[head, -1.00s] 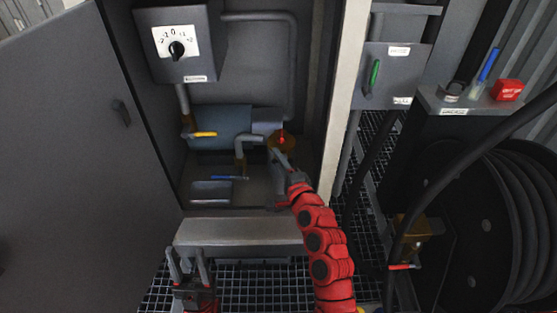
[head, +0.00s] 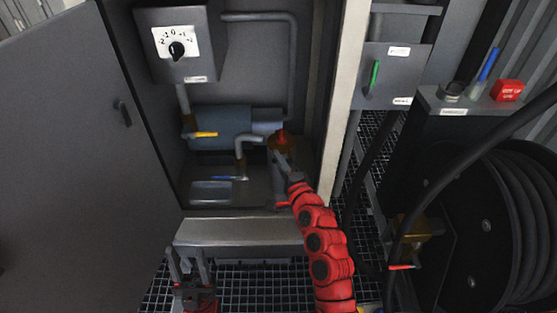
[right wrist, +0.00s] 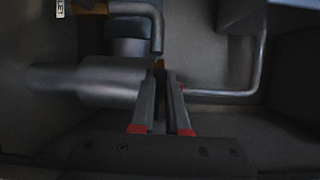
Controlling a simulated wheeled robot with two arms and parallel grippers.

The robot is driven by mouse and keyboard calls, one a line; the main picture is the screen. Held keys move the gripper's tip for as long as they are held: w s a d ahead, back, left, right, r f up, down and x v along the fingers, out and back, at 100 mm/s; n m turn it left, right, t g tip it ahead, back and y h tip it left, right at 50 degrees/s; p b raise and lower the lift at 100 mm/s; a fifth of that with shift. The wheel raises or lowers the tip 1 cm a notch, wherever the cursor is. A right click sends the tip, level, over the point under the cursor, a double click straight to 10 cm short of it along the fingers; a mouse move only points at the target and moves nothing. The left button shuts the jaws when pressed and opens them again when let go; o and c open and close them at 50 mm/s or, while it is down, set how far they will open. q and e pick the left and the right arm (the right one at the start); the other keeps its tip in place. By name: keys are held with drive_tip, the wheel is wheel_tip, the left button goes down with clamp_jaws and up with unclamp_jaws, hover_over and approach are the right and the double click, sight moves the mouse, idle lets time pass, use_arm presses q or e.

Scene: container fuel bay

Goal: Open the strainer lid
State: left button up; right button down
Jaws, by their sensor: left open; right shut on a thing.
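I cannot tell exactly how the lid sits. My left gripper (head: 186,258) is open and empty, low in front of the cabinet sill.
Inside the cabinet are a blue-grey cylinder (head: 222,125), a yellow handle (head: 205,134), a blue handle (head: 229,178) and a bent pipe (head: 245,139). The open door (head: 70,160) bounds the left. The cabinet's right post (head: 343,100) stands close to my right arm.

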sight(279, 148)
drive_tip(key=shift+f, duration=0.15)
idle(0.4)
drive_tip(key=r+g+p, duration=0.1)
drive_tip(key=r+p, duration=0.1)
drive_tip(key=p, duration=0.4)
drive_tip(key=r+m+g+h+p, duration=0.1)
drive_tip(key=r+p, duration=0.2)
drive_tip(key=p, duration=0.4)
drive_tip(key=shift+w+p, duration=0.2)
drive_tip(key=shift+p, duration=0.1)
drive_tip(key=shift+w+r+m+g+h+p, duration=0.1)
drive_tip(key=shift+w+r+m+g+p, duration=0.35)
drive_tip(key=shift+p, duration=2.05)
drive_tip(key=shift+w+r+n+g+h+p, duration=0.15)
drive_tip(key=shift+r+g+p, duration=0.6)
drive_tip(key=shift+p, duration=1.7)
drive_tip(key=shift+w+r+m+g+h+p, duration=0.1)
drive_tip(key=shift+w+r+m+g+p, duration=0.2)
drive_tip(key=shift+g+p, duration=1.45)
drive_tip(key=shift+f+t+p, duration=0.15)
drive_tip(key=shift+t+p, duration=0.6)
drive_tip(key=c, duration=0.9)
unclamp_jaws()
drive_tip(key=shift+w, duration=0.1)
